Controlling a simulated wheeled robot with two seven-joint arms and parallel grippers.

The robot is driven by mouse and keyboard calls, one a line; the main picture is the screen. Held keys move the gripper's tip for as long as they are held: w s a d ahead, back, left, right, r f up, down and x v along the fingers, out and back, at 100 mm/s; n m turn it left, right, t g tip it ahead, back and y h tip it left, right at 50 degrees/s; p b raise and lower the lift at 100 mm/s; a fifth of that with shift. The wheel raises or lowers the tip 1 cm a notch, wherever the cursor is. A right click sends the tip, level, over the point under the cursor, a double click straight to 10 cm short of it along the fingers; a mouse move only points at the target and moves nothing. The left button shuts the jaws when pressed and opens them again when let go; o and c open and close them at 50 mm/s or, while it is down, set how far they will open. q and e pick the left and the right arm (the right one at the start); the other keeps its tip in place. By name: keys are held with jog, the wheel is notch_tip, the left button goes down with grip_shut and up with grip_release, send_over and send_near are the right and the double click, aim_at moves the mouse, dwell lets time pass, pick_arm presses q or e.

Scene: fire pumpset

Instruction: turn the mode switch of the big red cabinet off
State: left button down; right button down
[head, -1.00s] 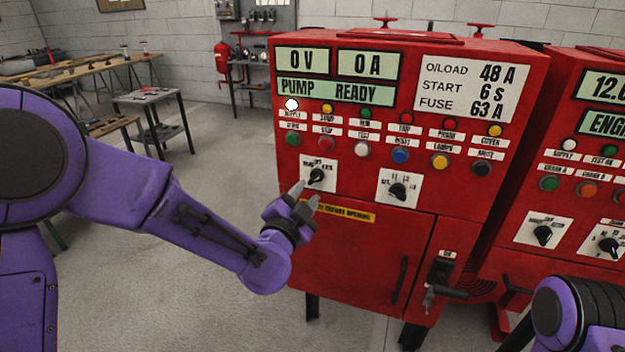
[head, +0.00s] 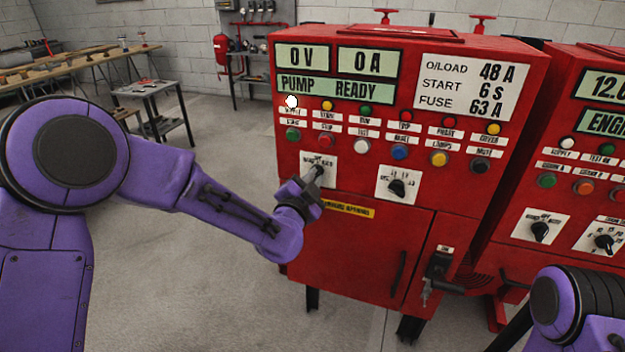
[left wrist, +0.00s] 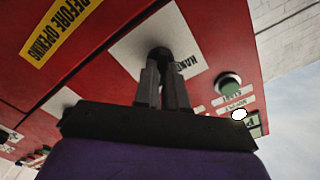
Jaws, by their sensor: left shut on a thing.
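The big red cabinet (head: 360,260) stands in the middle of the head view, its display reading 0 V, 0 A and PUMP READY. The mode switch is a black knob on a white plate (head: 327,163) at the panel's left. My left gripper (head: 315,178) is at this plate and hides most of the knob in the head view. In the left wrist view, the fingers of my left gripper (left wrist: 163,82) are shut on the dark knob (left wrist: 160,53); its pointing direction cannot be told. The fingers of my right gripper are out of the head view.
A second black selector (head: 397,187) sits to the right on the same panel. Push buttons and lamps run in rows above. A second red cabinet (head: 570,150) stands to the right. Workbenches (head: 70,70) are at the far left, with open floor between.

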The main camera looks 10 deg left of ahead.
pick_arm(q)
jog(key=shift+n, duration=0.3)
jog(key=shift+a+r+n+b, duration=0.1)
jog(key=shift+n+b, duration=0.45)
jog(key=shift+n, duration=1.45)
jog(key=shift+r+n+b, duration=0.1)
jog(key=shift+n+b, duration=0.4)
jog(key=shift+n, duration=1.5)
jog(key=c, duration=1.2)
grip_release()
jog(key=shift+f, duration=0.1)
